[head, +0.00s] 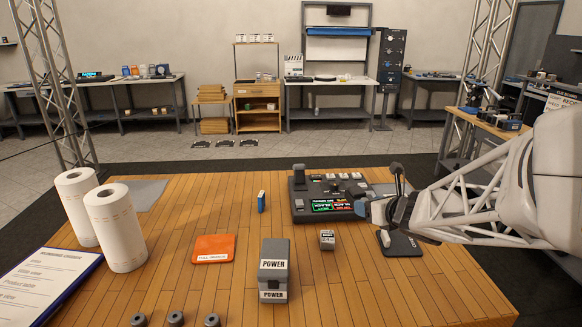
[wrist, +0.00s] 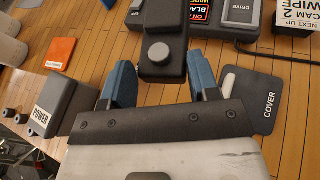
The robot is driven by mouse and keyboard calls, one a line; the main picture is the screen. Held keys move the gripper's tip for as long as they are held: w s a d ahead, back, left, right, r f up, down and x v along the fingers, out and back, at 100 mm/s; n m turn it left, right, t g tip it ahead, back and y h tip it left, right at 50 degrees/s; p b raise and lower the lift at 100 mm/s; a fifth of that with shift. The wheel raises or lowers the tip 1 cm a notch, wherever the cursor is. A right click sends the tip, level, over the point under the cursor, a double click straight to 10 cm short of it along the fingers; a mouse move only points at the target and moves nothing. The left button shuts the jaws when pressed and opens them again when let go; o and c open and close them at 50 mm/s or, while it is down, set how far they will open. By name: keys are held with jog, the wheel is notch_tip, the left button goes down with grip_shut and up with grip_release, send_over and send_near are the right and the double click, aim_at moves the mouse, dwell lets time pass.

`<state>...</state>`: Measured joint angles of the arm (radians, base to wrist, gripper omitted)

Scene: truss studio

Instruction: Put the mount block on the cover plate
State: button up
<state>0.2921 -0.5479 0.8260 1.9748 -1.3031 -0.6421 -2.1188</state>
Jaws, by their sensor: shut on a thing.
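My gripper (wrist: 162,78) is shut on a dark block with a round grey knob, which I take to be the mount block (wrist: 161,69). The blue fingers sit on either side of it in the wrist view. In the head view my gripper (head: 373,210) is at the front right of the console, and the held block is hard to make out there. The cover plate (head: 405,247) is a flat dark plate on the table, just below and right of my gripper. In the wrist view the cover plate (wrist: 262,112) lies right of the fingers, with a pale strip showing.
The console (head: 318,212) stands behind the gripper. A small grey labelled block (head: 327,240), a grey POWER box (head: 274,270), an orange plate (head: 213,248) and a small blue item (head: 261,202) stand to the left. Paper rolls (head: 117,230) are far left.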

jog(key=s+d+m+h, duration=0.1)
jog(key=d+m+h, duration=0.1)
jog(key=d, duration=1.1)
send_over(407, 254)
jog(key=shift+t, duration=0.3)
jog(key=shift+f, duration=2.75)
jog(key=shift+f, duration=2)
jog(key=shift+f, duration=1.95)
jog(key=shift+f, duration=0.1)
jog(key=o, duration=1)
